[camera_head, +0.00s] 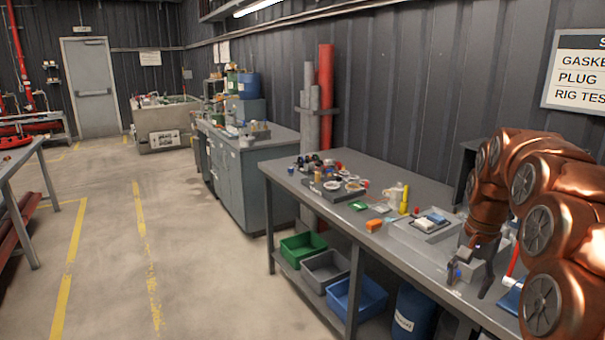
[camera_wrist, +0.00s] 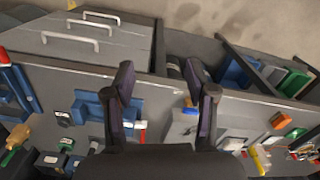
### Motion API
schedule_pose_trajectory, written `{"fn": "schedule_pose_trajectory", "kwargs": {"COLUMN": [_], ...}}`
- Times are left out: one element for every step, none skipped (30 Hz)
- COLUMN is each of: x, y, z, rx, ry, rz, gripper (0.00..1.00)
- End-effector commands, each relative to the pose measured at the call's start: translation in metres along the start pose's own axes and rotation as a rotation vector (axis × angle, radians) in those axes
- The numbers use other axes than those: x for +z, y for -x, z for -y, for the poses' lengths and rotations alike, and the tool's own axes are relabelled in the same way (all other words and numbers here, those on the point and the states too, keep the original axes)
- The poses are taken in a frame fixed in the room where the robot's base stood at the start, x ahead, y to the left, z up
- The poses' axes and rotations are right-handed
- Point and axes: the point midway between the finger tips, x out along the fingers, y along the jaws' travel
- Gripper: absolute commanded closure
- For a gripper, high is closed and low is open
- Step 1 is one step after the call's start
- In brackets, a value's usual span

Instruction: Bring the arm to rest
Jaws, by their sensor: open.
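My copper-coloured arm rises at the right of the head view and bends over the grey workbench (camera_head: 402,185). My gripper shows in the wrist view (camera_wrist: 160,88) with its two dark fingers apart and nothing between them. It is above the bench's front edge, with the floor beyond.
The bench holds a pale tray (camera_head: 415,238), an orange box (camera_head: 374,225) and a yellow bottle (camera_head: 404,204). Green (camera_head: 303,247), grey (camera_head: 325,270) and blue (camera_head: 357,300) bins sit on its lower shelf. The floor left of the bench is clear.

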Motion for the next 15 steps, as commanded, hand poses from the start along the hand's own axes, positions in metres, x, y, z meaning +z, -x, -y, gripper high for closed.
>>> {"fn": "schedule_pose_trajectory", "kwargs": {"x": [0.017,0.026,0.039,0.048,0.057,0.07,0.079,0.088,0.101,0.111,0.12,0.133,0.142,0.151,0.163], "y": [0.003,0.003,0.003,0.003,0.003,0.002,0.002,0.002,0.001,-0.001,-0.001,-0.002,-0.004,-0.006,-0.007], "z": [0.002,0.003,0.004,0.004,0.005,0.004,0.004,0.003,0.002,0.001,0.0,-0.002,-0.004,-0.006,-0.009], "rx": [0.001,0.002,0.004,0.004,0.005,0.008,0.009,0.01,0.013,0.016,0.017,0.019,0.023,0.025,0.026], "ry": [0.037,0.059,0.09,0.111,0.133,0.162,0.183,0.205,0.232,0.254,0.275,0.3,0.321,0.341,0.367], "rz": [0.004,0.007,0.012,0.012,0.014,0.019,0.021,0.022,0.027,0.033,0.034,0.036,0.041,0.044,0.043], "gripper": [0.44,0.44,0.44,0.44,0.44,0.44,0.44,0.44,0.44,0.44,0.44,0.44,0.44,0.44,0.44]}}
